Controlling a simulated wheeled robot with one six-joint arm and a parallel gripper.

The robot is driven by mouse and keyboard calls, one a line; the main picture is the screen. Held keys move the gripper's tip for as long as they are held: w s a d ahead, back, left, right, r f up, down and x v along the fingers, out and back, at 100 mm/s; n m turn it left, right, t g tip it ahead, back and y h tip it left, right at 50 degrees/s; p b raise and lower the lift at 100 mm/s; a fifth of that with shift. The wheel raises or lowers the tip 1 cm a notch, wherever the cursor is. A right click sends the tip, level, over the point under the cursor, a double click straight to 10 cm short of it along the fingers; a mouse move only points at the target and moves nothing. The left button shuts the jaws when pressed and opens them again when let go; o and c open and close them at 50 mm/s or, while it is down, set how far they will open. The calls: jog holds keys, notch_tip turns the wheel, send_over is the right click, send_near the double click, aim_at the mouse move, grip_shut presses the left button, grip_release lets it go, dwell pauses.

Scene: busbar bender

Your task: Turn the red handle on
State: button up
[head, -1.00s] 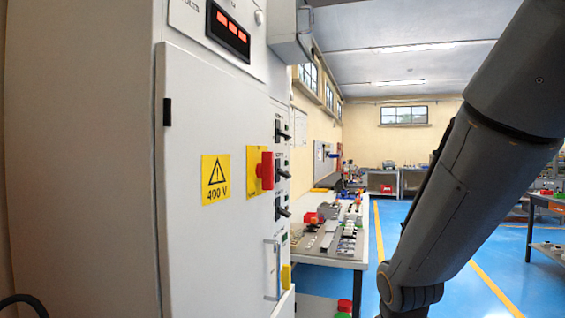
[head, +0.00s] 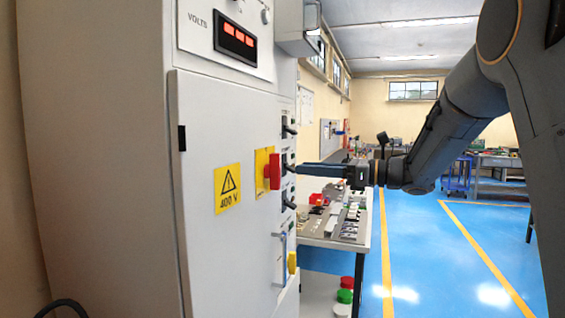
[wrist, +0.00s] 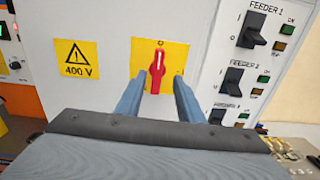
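The red handle (head: 272,172) sits on a yellow plate (head: 260,180) on the grey cabinet (head: 225,120). In the wrist view the red handle (wrist: 156,68) stands about upright, with a white mark pointing up on its face. My gripper (head: 298,170) is level with the handle and in front of it, pointing at the cabinet. In the wrist view my gripper (wrist: 157,80) is open, one finger to each side of the handle, with gaps between. I cannot tell how deep the fingertips reach around it.
Black feeder switches (wrist: 252,30) line the panel right of the handle. A 400 V warning sign (head: 227,188) is to its left. A yellow-gripped lever (head: 292,262) is lower on the cabinet. A workbench (head: 340,235) with parts stands beyond.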

aim_at(280, 166)
jog(key=p+x, duration=0.3)
jog(key=x, duration=0.4)
jog(key=shift+a, duration=0.4)
grip_shut()
